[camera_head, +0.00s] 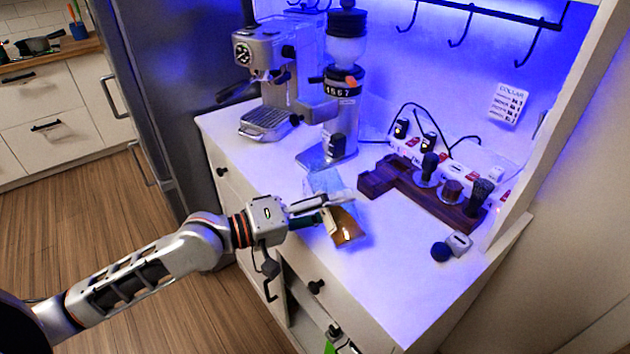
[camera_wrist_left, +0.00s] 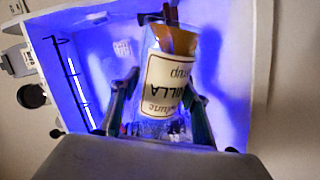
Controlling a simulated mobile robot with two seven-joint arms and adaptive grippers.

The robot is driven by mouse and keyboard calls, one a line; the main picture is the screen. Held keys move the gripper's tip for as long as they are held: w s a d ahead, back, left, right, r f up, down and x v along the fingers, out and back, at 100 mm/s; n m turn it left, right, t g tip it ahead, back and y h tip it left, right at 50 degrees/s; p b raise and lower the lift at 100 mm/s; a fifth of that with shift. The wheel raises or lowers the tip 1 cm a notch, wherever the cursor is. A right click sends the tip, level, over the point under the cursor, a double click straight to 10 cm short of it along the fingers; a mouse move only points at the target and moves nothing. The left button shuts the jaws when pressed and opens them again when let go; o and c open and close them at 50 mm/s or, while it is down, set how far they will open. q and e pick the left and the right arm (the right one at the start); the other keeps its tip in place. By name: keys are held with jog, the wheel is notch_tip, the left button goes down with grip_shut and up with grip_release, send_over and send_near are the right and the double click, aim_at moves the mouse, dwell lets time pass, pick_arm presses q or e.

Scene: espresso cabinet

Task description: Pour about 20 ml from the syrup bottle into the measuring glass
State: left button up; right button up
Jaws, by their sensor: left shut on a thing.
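The syrup bottle (camera_wrist_left: 168,85) has a cream label and amber liquid. Its lettering is upside down in the left wrist view. My left gripper (camera_wrist_left: 160,108) is shut on it, one finger on each side. In the head view the left gripper (camera_head: 325,204) is over the front of the counter, and the amber part of the bottle (camera_head: 346,228) shows beyond the fingers. The bottle looks tilted. A clear, bluish shape (camera_head: 325,181) behind the gripper may be the measuring glass; I cannot tell surely. I see no stream of syrup. My right gripper is not in view.
The espresso machine (camera_head: 272,75) and the grinder (camera_head: 340,90) stand at the back of the white counter (camera_head: 400,270). A dark wooden holder (camera_head: 405,187) with tools is to the right. A small dark-and-grey item (camera_head: 452,246) lies near the right edge. The front right counter is clear.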

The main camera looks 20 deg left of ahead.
pick_arm(q)
jog(key=shift+r+n, duration=0.2)
jog(key=shift+n, duration=0.1)
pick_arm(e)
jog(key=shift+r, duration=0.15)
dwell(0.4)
pick_arm(q)
jog(key=shift+r+n+p, duration=0.4)
jog(key=shift+r+p, duration=0.15)
jog(key=shift+p, duration=0.65)
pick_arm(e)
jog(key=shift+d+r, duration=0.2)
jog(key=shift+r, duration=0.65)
pick_arm(q)
jog(key=shift+s+r+p, duration=0.1)
jog(key=shift+r+p, duration=0.05)
jog(key=shift+p, duration=0.2)
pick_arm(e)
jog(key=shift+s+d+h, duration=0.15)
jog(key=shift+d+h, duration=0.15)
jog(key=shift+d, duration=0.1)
pick_arm(q)
jog(key=shift+r, duration=0.1)
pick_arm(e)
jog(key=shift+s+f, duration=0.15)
